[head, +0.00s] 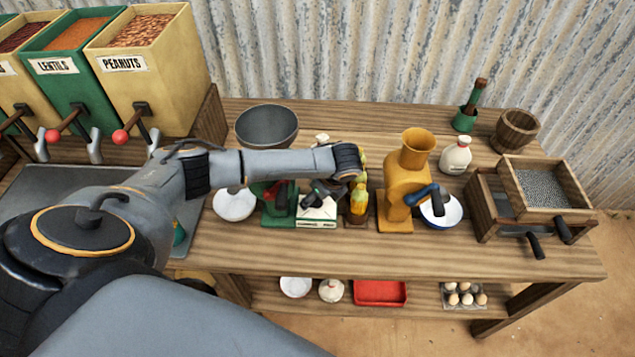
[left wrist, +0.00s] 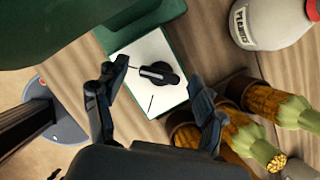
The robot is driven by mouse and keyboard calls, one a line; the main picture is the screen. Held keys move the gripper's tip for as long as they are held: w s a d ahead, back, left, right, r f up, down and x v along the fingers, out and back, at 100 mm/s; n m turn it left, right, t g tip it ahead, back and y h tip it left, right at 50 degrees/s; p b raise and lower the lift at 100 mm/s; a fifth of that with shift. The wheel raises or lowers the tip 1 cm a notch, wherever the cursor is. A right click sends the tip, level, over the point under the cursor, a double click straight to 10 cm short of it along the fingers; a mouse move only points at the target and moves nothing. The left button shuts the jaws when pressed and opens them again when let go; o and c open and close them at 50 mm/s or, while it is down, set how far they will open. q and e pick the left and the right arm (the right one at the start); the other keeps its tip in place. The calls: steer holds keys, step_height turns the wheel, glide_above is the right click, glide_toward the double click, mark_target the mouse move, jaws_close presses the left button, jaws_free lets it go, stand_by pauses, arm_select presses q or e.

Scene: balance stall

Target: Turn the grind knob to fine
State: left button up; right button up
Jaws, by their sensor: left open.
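The grind knob (left wrist: 158,75) is black, with a raised bar, on a white panel (left wrist: 178,98) of a green machine (left wrist: 150,22). In the left wrist view the bar lies nearly level, its pale-marked end to the left. Dark lines mark the panel left of and below the knob; no wording is legible there. My left gripper (left wrist: 157,95) is open, one finger on each side of the knob, with gaps visible. In the head view the left gripper (head: 322,192) is over the white panel (head: 317,213) and hides the knob. My right gripper is not in view.
Yellow cob-like things in brown holders (left wrist: 240,95) stand close beside the right finger. A white jar (left wrist: 275,22) is farther off. A yellow mill (head: 400,185) with a blue crank stands to the right, and a white bowl (head: 234,204) to the left. The front bench strip is clear.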

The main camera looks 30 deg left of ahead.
arm_select(q)
steer(key=shift+c, duration=0.2)
steer(key=c, duration=1.1)
